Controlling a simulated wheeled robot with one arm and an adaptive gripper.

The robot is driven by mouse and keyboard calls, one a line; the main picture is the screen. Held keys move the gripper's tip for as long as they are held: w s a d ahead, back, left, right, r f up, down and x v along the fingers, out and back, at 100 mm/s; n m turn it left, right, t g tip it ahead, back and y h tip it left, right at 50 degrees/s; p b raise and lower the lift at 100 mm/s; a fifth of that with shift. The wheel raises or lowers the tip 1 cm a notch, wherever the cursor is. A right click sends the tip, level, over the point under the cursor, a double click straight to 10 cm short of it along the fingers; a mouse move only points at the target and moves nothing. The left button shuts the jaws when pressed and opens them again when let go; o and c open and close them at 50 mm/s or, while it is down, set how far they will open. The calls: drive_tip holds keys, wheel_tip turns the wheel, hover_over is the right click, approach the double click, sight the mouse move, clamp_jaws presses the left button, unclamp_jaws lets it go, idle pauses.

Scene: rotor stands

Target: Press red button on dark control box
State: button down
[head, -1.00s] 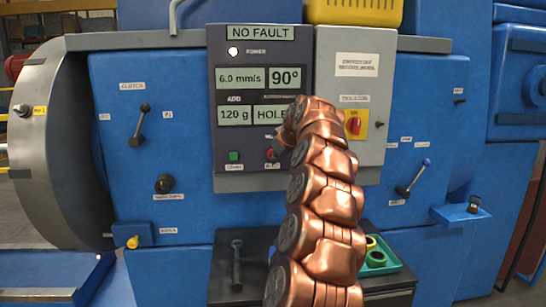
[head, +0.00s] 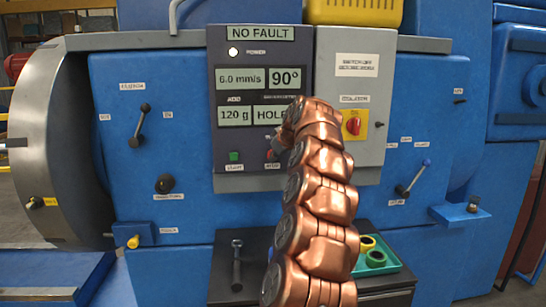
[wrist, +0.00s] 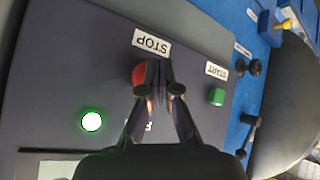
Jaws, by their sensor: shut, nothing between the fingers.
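The dark control box (head: 225,52) stands upright on the blue machine, with a "NO FAULT" display at its top. Its red button (wrist: 138,74) lies under the "STOP" label in the wrist view and is partly covered by my fingers. My gripper (wrist: 159,72) is shut and empty, its tips over the right part of the red button. I cannot tell whether they touch it. In the head view my gripper (head: 274,146) is at the lower right of the box, and the red button (head: 269,155) barely shows beneath it.
A green START button (head: 234,156) sits left of the red one. A grey box with a red-and-yellow rotary switch (head: 355,124) adjoins on the right. A large grey drum (head: 35,120) stands at far left.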

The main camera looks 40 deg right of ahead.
drive_tip(key=shift+w+d, duration=0.2)
drive_tip(key=shift+w, duration=0.05)
idle(0.5)
idle(0.3)
drive_tip(key=shift+s+a+b, duration=0.5)
drive_tip(key=shift+s+b, duration=0.15)
drive_tip(key=s+a+b, duration=0.1)
drive_tip(key=s+b, duration=0.1)
drive_tip(key=s+a+b, duration=0.2)
idle(0.6)
idle(0.7)
